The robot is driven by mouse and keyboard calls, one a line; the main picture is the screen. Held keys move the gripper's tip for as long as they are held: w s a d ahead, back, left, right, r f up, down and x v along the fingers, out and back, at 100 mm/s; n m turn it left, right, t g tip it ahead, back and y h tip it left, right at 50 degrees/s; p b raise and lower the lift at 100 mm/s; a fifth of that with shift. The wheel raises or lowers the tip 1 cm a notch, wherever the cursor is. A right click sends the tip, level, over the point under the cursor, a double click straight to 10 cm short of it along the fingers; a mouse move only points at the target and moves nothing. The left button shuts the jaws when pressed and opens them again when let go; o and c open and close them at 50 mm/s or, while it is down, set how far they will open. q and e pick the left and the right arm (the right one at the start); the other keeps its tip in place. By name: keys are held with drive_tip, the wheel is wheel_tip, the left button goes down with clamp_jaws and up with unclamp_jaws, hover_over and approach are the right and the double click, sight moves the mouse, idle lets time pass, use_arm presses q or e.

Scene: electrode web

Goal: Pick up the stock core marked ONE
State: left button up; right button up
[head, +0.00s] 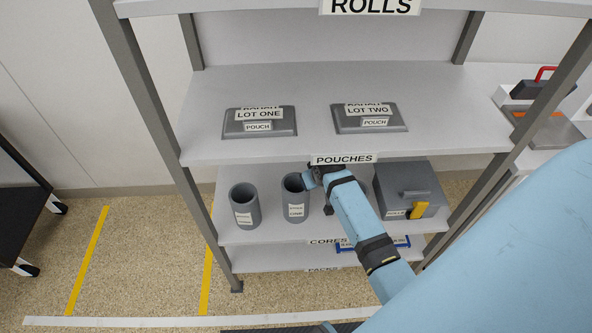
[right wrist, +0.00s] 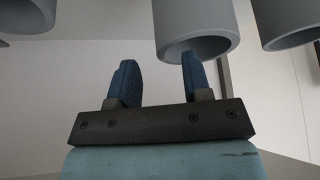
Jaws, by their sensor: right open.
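Two grey hollow cores stand upright on the shelf marked CORES: a left one (head: 245,207) and a middle one (head: 295,203). Each has a white label too small to read, so I cannot tell which is marked ONE. My right gripper (head: 311,180) is at the middle core's upper right side and partly hides it. In the right wrist view its two fingers (right wrist: 158,65) are apart with nothing between them. A core's round end (right wrist: 197,40) shows behind the right finger; contact is unclear. Other cores show at the upper right (right wrist: 285,22) and upper left (right wrist: 28,14). My left gripper is out of view.
The POUCHES shelf (head: 215,105) lies just above, with two grey pouch trays (head: 260,131) (head: 369,128). A grey box (head: 408,185) with a yellow part stands right of my arm. A blue-edged item (head: 400,243) lies on the lower shelf. Grey posts (head: 160,130) flank the rack.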

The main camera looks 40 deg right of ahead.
drive_tip(key=x, duration=0.3)
drive_tip(key=w+b+x, duration=0.1)
drive_tip(key=x, duration=0.1)
drive_tip(key=shift+w, duration=0.1)
clamp_jaws()
